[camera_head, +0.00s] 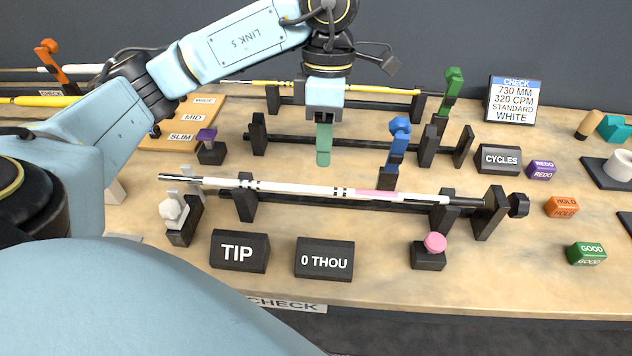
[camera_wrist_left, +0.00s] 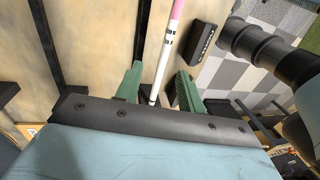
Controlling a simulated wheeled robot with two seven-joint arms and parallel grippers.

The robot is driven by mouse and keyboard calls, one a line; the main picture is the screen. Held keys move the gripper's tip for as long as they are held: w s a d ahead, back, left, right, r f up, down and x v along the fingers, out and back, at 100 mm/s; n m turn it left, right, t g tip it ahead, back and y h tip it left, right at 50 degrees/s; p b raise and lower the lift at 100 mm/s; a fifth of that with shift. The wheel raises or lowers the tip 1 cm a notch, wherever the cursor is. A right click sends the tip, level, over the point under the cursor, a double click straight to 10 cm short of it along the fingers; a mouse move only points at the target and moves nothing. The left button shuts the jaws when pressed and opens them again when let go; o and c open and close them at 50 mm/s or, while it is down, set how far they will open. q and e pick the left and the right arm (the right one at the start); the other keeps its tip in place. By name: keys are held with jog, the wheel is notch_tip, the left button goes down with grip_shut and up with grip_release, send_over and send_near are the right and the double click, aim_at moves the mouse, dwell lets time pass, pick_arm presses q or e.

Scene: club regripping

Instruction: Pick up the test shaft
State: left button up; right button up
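The shaft (camera_head: 295,188) lies across two black upright supports in the front rack. It is white with black bands, a pink section towards the right and dark ends. I take it to be the test shaft. My left gripper (camera_head: 323,158) hangs above the bench, with its green fingers pointing down; in the head view they appear behind the shaft. In the left wrist view the left gripper (camera_wrist_left: 157,92) is open, and the white shaft (camera_wrist_left: 160,65) runs between the lines of its two fingers, apparently untouched. My right gripper is in neither view.
Blue (camera_head: 398,135) and green (camera_head: 451,90) clamp-like pieces stand behind the shaft. TIP (camera_head: 239,252) and 0 THOU (camera_head: 324,260) blocks and a pink button (camera_head: 435,242) sit in front. A CHECK sign (camera_head: 514,100) stands at the back right. Another rack (camera_head: 330,143) behind is empty.

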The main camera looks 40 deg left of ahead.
aim_at(324, 187)
pick_arm(q)
jog(key=f, duration=0.2)
jog(key=s+d+f, duration=0.1)
jog(key=f, duration=0.3)
jog(key=shift+s+d+f, duration=0.15)
jog(key=shift+s, duration=0.2)
grip_shut()
